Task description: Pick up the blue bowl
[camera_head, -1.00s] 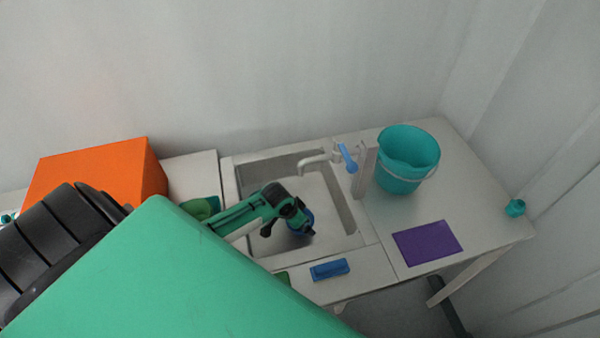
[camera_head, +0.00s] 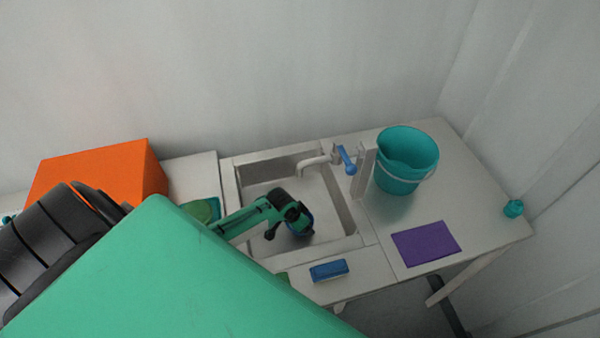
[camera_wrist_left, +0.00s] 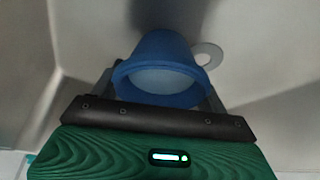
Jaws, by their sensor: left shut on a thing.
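The blue bowl (camera_wrist_left: 160,65) shows large in the left wrist view, with its rim towards my gripper and the sink below it. My left gripper (camera_wrist_left: 160,100) is shut on the bowl, with a finger on each side of it. In the head view my left gripper (camera_head: 290,222) is inside the sink, and only a small blue part of the bowl (camera_head: 306,224) shows past it. Most of the bowl is hidden there by the gripper. My right gripper is not in either view.
The sink (camera_head: 352,215) has a tap (camera_head: 315,161) at its back edge. A teal bucket (camera_head: 405,165), a purple mat (camera_head: 426,243) and a blue sponge-like block (camera_head: 329,270) stand on the counter. An orange box (camera_head: 95,180) is at the left. The drain ring (camera_wrist_left: 208,54) lies near the bowl.

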